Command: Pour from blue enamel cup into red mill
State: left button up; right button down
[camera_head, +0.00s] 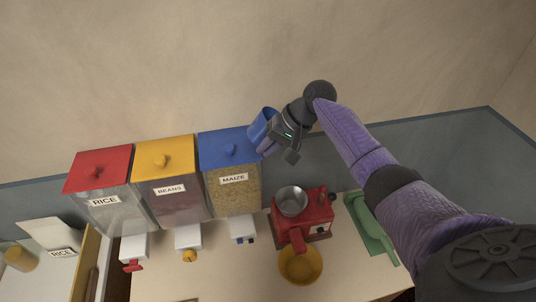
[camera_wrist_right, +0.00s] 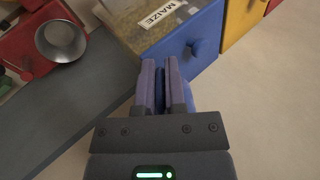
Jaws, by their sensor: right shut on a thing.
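The blue enamel cup (camera_head: 262,122) is held up in the air in my right gripper (camera_head: 272,140), which is shut on it. The red mill (camera_head: 317,212) stands on the counter with an open metal hopper (camera_head: 291,200) on top. In the right wrist view the mill (camera_wrist_right: 24,48) is at the upper left, apart from the fingers (camera_wrist_right: 165,85); only a blue strip shows between them. My left gripper is not in view.
Bins for rice (camera_head: 104,207), beans (camera_head: 171,192) and maize (camera_head: 233,189) stand left of the mill. A yellow bowl (camera_head: 300,278) sits in front of the mill. A green tray-like thing (camera_head: 371,228) lies right of it. The wall rises behind the counter.

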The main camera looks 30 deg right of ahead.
jog(key=shift+f+t+y+b, duration=0.15)
jog(key=shift+t+y+b, duration=0.95)
jog(key=shift+b, duration=2.25)
jog(key=shift+y, duration=0.6)
jog(key=shift+r+y, duration=0.3)
jog(key=shift+r, duration=0.4)
jog(key=shift+t+y, duration=0.3)
jog(key=shift+y, duration=0.2)
jog(key=shift+s+d+f+y+b, duration=0.15)
jog(key=shift+y+b, duration=0.25)
jog(key=shift+b, duration=0.3)
jog(key=shift+r+t, duration=0.2)
jog(key=shift+t, duration=0.1)
jog(key=shift+d+f+t+y+b, duration=0.15)
jog(key=shift+f+t+y+b, duration=0.2)
jog(key=shift+y+b, duration=0.7)
